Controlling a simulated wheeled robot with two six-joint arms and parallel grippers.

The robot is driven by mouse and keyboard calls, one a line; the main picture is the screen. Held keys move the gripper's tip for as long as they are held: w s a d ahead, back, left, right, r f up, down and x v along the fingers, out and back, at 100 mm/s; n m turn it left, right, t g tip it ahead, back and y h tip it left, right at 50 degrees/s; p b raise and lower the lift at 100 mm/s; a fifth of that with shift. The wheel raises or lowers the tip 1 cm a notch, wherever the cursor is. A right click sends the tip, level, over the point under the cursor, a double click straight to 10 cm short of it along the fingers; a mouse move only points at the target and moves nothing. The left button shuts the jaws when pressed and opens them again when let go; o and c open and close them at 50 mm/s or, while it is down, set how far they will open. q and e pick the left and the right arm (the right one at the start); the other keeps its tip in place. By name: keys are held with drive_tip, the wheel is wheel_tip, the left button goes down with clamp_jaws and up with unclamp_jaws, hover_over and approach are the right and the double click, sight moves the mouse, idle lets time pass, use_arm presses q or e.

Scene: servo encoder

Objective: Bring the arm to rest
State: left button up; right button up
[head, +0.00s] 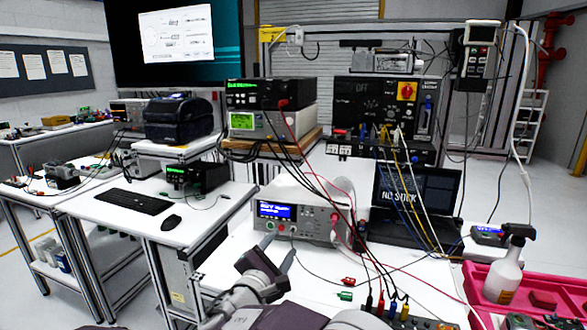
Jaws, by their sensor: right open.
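My right gripper (280,246) is in the lower middle of the head view, on a grey arm that comes up from the bottom edge. My left gripper is not seen.
A laptop (416,200) reading "NO STOCK" and hanging cables stand right of the instrument. A pink tray (482,285) with a spray bottle (506,268) is at the right. A side table with a keyboard (133,201) and mouse (171,222) is at the left.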

drive_tip(key=s+d+f+m+g, duration=0.4)
drive_tip(key=d+f+g, duration=0.1)
drive_tip(key=d+f, duration=0.35)
drive_tip(key=s+d+f+m+g, duration=0.45)
drive_tip(key=d+f, duration=0.25)
drive_tip(key=d, duration=0.3)
drive_tip(key=s+d+f+m+g+y, duration=0.2)
drive_tip(key=s+f+m+y, duration=0.15)
drive_tip(key=s+m, duration=0.4)
drive_tip(key=s+d+f+m+g+y, duration=0.2)
drive_tip(key=s+f+m+g, duration=0.15)
drive_tip(key=s+m, duration=0.4)
use_arm(q)
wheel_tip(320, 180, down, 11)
drive_tip(key=b, duration=1.1)
use_arm(e)
drive_tip(key=s+a+f, duration=0.2)
drive_tip(key=s+f, duration=0.1)
drive_tip(key=f, duration=0.9)
use_arm(q)
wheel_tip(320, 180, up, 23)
drive_tip(key=p, duration=2.3)
use_arm(e)
wheel_tip(320, 180, up, 22)
drive_tip(key=shift+d+r, duration=0.25)
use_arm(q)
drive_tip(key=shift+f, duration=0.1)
use_arm(e)
drive_tip(key=shift+w+y, duration=0.1)
drive_tip(key=shift+y, duration=0.15)
